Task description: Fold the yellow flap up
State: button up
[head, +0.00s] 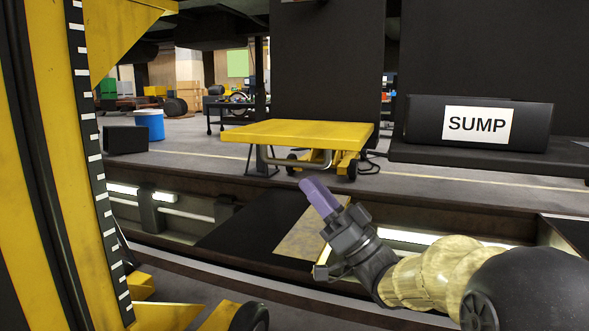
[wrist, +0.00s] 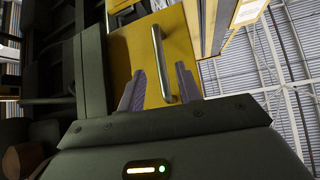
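In the wrist view a flat yellow panel (wrist: 138,52), which looks like the flap, carries a silver bar handle (wrist: 162,62). My gripper's two purple fingers (wrist: 160,88) stand apart, with the lower part of the handle showing between them. I cannot tell whether they touch it. In the head view my gripper (head: 318,197) reaches over the pit, its fingers pointing up and left. A yellow-topped wheeled cart (head: 297,132) with a silver bar under its near edge stands beyond them. Which head-view surface is the handled panel is unclear.
A dark box labelled SUMP (head: 478,124) is at the right. A tan panel (head: 303,226) lies in the pit behind my gripper. A yellow striped post (head: 55,150) stands at the left. A blue drum (head: 149,124) stands on the floor behind the pit.

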aim_at(294, 165)
jog(key=b+x, duration=0.1)
jog(key=x, duration=0.5)
jog(key=shift+a+r, duration=0.1)
grip_shut()
